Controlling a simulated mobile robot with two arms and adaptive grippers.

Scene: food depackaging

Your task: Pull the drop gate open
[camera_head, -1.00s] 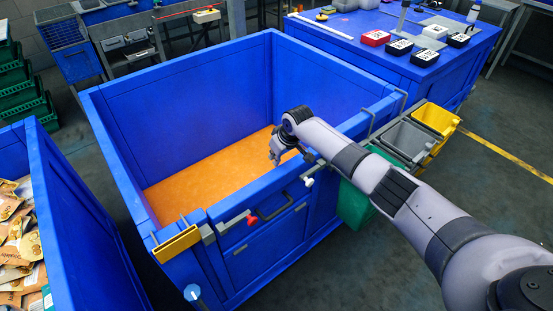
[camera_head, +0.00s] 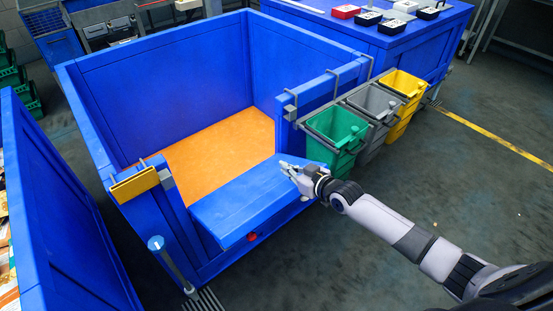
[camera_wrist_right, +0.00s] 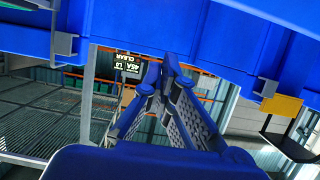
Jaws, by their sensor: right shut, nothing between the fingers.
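The drop gate (camera_head: 235,205) in the front wall of the big blue bin (camera_head: 120,110) is swung down outward. It sticks out roughly level, with a red knob (camera_head: 252,237) below its front edge. My right gripper (camera_head: 285,167) is at the right end of the gate, with its fingers shut and empty. I cannot tell whether it touches the gate. In the right wrist view the fingertips (camera_wrist_right: 165,62) meet, and blue panels (camera_wrist_right: 190,38) cross above them. My left gripper is out of view.
Green (camera_head: 337,130), grey (camera_head: 374,105) and yellow (camera_head: 404,85) bins hang at the right of the gate opening. A yellow plate (camera_head: 135,184) is on the left post. A lamp-topped post (camera_head: 157,243) stands in front. Another blue bin (camera_head: 45,200) is at left. Floor at right is clear.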

